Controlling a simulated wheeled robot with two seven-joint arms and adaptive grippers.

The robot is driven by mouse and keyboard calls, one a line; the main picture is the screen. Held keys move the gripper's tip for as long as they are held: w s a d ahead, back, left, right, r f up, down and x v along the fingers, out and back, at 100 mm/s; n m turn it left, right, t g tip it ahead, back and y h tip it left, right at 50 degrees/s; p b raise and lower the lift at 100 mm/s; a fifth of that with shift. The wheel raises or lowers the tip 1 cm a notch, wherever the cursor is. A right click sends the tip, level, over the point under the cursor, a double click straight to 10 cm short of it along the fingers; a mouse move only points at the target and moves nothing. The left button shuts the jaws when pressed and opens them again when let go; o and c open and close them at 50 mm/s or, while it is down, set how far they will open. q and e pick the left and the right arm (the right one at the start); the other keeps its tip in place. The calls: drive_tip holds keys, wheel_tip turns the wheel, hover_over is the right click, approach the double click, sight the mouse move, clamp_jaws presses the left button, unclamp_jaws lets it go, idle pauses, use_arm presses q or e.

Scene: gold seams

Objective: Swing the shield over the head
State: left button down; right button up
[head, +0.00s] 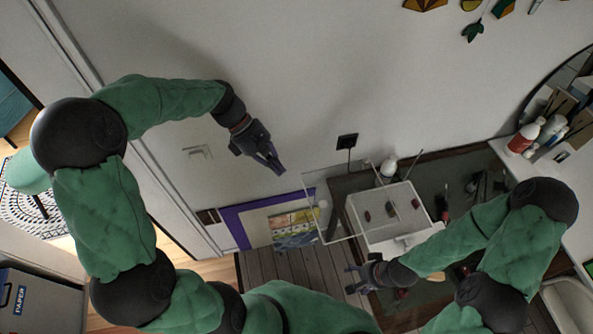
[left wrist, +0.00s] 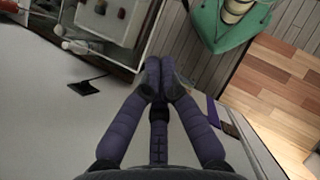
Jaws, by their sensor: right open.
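The shield (head: 322,212) looks like a clear, see-through panel with thin pale edges. In the head view it stands out to the left of a white box-like unit (head: 408,222), which may be the head and has a few small dark reddish parts on its face. My right gripper (head: 349,280) is open, just below the shield's lower edge; I cannot tell whether it touches. My left gripper (head: 281,171) is up by the wall, apart from the shield and empty. Its fingertips meet in the left wrist view (left wrist: 158,75), where the white unit (left wrist: 112,18) shows at the top.
A dark bench (head: 440,170) with small tools lies behind the unit. Bottles (head: 524,138) stand on a pale counter at the right. A black wall plate (head: 347,141) with a cable is above the shield. A purple-framed picture (head: 235,228) leans at the wall.

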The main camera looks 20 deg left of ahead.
use_arm(q)
approach(319, 207)
wheel_tip(319, 207, down, 3)
drive_tip(key=shift+s+d+f+p, duration=0.15)
drive_tip(key=shift+d+f+p, duration=0.05)
drive_tip(key=shift+d, duration=0.55)
drive_tip(key=shift+s+d+f+p, duration=0.15)
drive_tip(key=shift+d+f, duration=0.05)
drive_tip(key=shift+d, duration=0.55)
drive_tip(key=shift+d, duration=0.15)
